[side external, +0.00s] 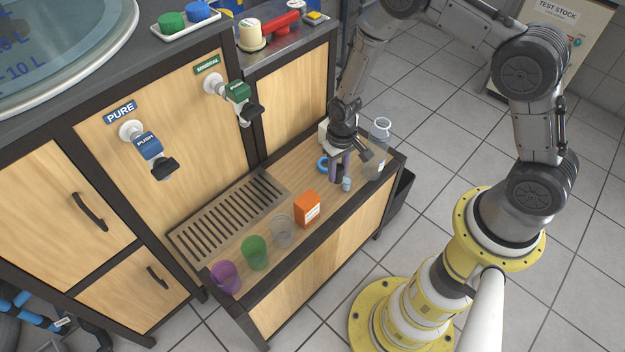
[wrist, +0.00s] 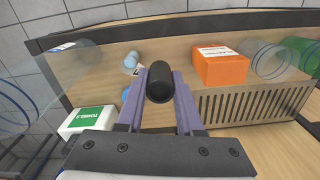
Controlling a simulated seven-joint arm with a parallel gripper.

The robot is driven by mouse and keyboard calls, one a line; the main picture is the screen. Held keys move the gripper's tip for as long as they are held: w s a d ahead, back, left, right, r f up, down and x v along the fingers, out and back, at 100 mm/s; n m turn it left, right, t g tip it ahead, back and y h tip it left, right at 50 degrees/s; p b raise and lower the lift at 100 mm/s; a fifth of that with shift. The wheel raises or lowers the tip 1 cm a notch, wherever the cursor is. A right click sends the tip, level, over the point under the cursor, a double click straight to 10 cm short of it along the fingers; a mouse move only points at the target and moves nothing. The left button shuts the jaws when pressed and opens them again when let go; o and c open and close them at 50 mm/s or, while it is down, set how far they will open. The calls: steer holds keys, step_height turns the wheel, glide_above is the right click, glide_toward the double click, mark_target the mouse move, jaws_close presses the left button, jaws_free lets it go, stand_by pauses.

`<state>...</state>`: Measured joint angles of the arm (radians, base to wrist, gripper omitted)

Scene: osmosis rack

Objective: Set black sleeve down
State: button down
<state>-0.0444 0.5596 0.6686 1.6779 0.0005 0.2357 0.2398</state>
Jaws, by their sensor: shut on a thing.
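The black sleeve (wrist: 159,84) is a short dark cylinder between my gripper's purple fingers in the wrist view. My gripper (side external: 341,172) is shut on it, low over the right part of the wooden shelf in the side view. There the sleeve is mostly hidden by the fingers, and I cannot tell whether it touches the shelf. My gripper also shows in the wrist view (wrist: 160,92), with the sleeve's round end facing the camera.
An orange box (side external: 307,209) stands left of my gripper, with clear (side external: 282,231), green (side external: 254,253) and purple (side external: 226,277) cups further left. A small pale-blue vial (side external: 346,184) and a glass bottle (side external: 378,150) are close on the right. A blue ring (side external: 323,164) lies behind.

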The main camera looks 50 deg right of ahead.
steer(key=w+f, duration=0.7)
steer(key=shift+w+a, duration=0.15)
steer(key=shift+w, duration=0.1)
steer(key=shift+w+f, duration=0.15)
steer(key=shift+f, duration=1.45)
steer(key=shift+f, duration=0.15)
steer(key=c, duration=0.6)
jaws_free()
steer(key=shift+o, duration=0.2)
